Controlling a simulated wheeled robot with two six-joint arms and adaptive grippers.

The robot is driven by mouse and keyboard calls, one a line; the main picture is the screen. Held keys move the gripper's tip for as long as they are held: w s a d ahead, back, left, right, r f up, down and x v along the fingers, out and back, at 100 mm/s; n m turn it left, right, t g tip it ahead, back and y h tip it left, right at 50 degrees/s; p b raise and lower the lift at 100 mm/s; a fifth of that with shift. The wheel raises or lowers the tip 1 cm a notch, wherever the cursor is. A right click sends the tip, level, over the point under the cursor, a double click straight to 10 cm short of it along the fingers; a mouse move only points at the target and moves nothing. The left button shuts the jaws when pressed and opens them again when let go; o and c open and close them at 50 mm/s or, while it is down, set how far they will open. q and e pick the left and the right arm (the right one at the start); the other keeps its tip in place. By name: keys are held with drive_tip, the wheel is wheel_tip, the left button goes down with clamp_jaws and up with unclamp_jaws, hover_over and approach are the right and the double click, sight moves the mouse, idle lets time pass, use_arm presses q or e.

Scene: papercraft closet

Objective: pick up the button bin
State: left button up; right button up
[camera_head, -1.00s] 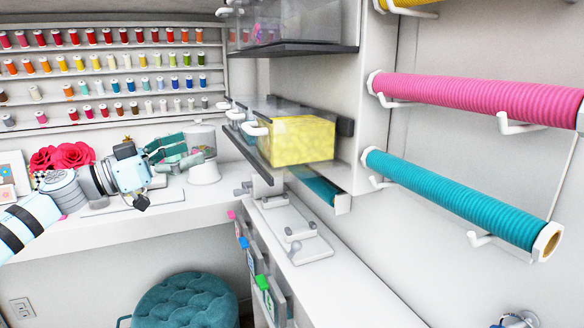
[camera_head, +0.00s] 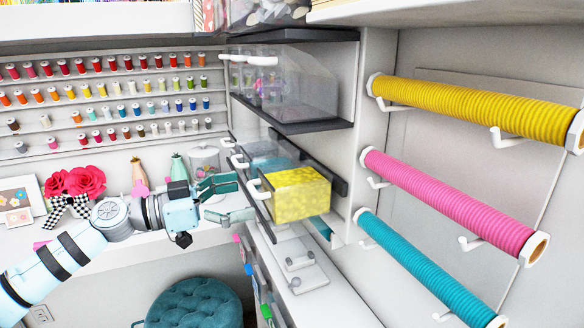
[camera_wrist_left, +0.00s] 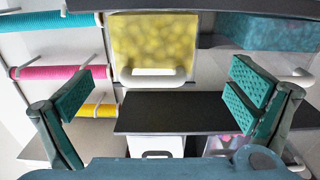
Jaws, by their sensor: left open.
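A clear bin with yellow contents and a white front handle, which looks like the button bin (camera_head: 298,197), sits on a dark shelf in the head view. In the left wrist view, which looks upside down, the yellow bin (camera_wrist_left: 153,40) is at top centre with its handle (camera_wrist_left: 152,77) facing me. My left gripper (camera_head: 243,197) is open and empty just left of the bin's handle in the head view. In the wrist view its teal-padded fingers (camera_wrist_left: 168,78) stand wide on either side of the handle, with a gap before it. My right gripper is not in view.
A teal-filled bin (camera_head: 268,152) sits beside the yellow one. A clear bin (camera_head: 305,90) is on the shelf above. Rolls in yellow (camera_head: 470,108), pink (camera_head: 450,200) and teal (camera_head: 425,265) hang at right. A glass jar (camera_head: 205,160) stands behind my left gripper.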

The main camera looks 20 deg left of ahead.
sight(255, 191)
use_arm(q)
drive_tip(key=w+d+p, duration=0.1)
drive_tip(key=p, duration=0.1)
drive_tip(key=r+p, duration=0.1)
drive_tip(key=p, duration=0.1)
drive_tip(key=shift+w+d, duration=0.4)
drive_tip(key=shift+w+d+f, duration=0.15)
drive_tip(key=shift+d+f, duration=0.05)
drive_tip(key=p+x, duration=0.1)
drive_tip(key=x, duration=0.4)
drive_tip(key=shift+d+f, duration=0.2)
drive_tip(key=shift+d, duration=0.05)
drive_tip(key=shift+d+f, duration=0.15)
drive_tip(key=c, duration=1.8)
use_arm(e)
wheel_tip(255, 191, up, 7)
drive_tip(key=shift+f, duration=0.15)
